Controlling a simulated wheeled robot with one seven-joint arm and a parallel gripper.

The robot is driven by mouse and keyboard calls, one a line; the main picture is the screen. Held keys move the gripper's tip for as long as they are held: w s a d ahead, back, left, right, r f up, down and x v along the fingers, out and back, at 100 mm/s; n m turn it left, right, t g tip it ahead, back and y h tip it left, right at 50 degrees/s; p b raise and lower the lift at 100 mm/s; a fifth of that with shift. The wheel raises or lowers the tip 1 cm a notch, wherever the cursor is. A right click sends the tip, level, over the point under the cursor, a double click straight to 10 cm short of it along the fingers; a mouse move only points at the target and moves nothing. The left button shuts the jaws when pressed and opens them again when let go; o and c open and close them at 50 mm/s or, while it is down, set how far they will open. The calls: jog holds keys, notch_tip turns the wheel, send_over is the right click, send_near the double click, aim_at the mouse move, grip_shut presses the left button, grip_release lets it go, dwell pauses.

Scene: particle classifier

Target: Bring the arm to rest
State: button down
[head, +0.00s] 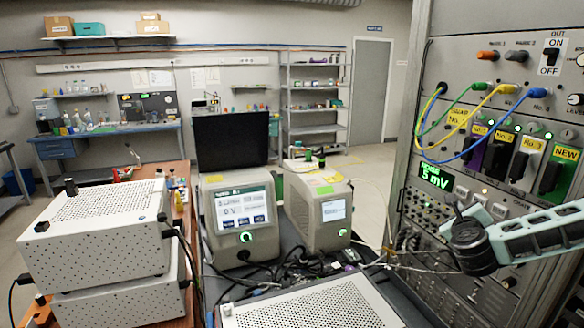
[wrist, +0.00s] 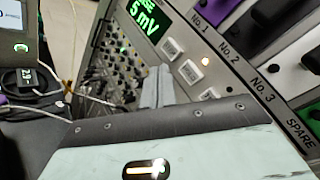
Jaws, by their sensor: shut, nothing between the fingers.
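My gripper (wrist: 158,80) shows in the wrist view as two grey fingers close together, with nothing between them. It points towards the instrument rack panel (wrist: 115,65), below the green "5 mV" display (wrist: 147,20). I cannot tell whether the fingertips touch the panel. In the head view my arm comes in from the right, in front of the rack, and its dark joint stands near the panel. I cannot make out the fingers clearly there.
The rack carries plugged blue, green and yellow cables (head: 500,90) and several labelled modules. Two benchtop instruments (head: 238,220) (head: 318,215) stand in the middle among loose cables. White perforated boxes (head: 100,230) are stacked at the left. Open floor lies behind.

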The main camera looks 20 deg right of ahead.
jog(key=w+a+f+n+y+b, duration=0.25)
jog(key=a+n+y, duration=0.45)
jog(key=a, duration=0.5)
jog(key=w+a+f+n+y+b, duration=0.1)
jog(key=w+a+f+n+y, duration=0.3)
jog(key=a+n, duration=0.7)
jog(key=s+a+f+n+g+y+b, duration=0.1)
jog(key=s+a+n+y, duration=0.1)
jog(key=a, duration=0.4)
jog(key=s+a+f+n+g+y+b, duration=0.1)
jog(key=s+a+f+n+g+y, duration=0.1)
jog(key=a, duration=0.4)
jog(key=s+a+f+n+g+h+b, duration=0.15)
jog(key=s+a+n+g, duration=0.25)
jog(key=s+a+n, duration=0.45)
jog(key=s+a+n+g+b, duration=0.35)
jog(key=s+n, duration=0.25)
jog(key=s, duration=0.6)
jog(key=s+r+n+g+h+b, duration=0.1)
jog(key=s+n, duration=0.4)
jog(key=s, duration=0.6)
jog(key=shift+r+g+h, duration=0.45)
jog(key=shift+r+g, duration=0.4)
jog(key=shift+n, duration=0.25)
